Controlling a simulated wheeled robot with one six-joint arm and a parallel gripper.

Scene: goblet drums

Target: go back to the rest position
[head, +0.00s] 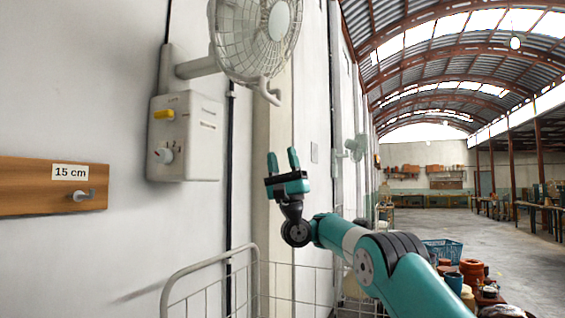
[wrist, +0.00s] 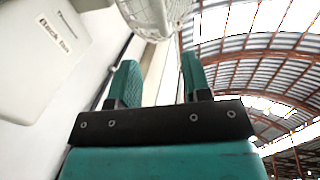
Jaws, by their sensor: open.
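My gripper (head: 281,161) is raised in the middle of the head view, its two teal fingers pointing up and apart, with nothing between them. It is below the wall fan (head: 256,38) and to the right of the white control box (head: 186,137), touching neither. In the wrist view my gripper (wrist: 157,85) also shows its two fingers spread and empty. The fan (wrist: 155,14) is beyond the fingertips there, and the box (wrist: 45,50) is at the upper left.
A wooden board (head: 40,186) with a "15 cm" label and a hook is on the left wall. A white wire rack (head: 215,262) stands below. A blue basket (head: 441,251) and pots (head: 472,270) are at the lower right. The hall floor (head: 530,255) is open on the right.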

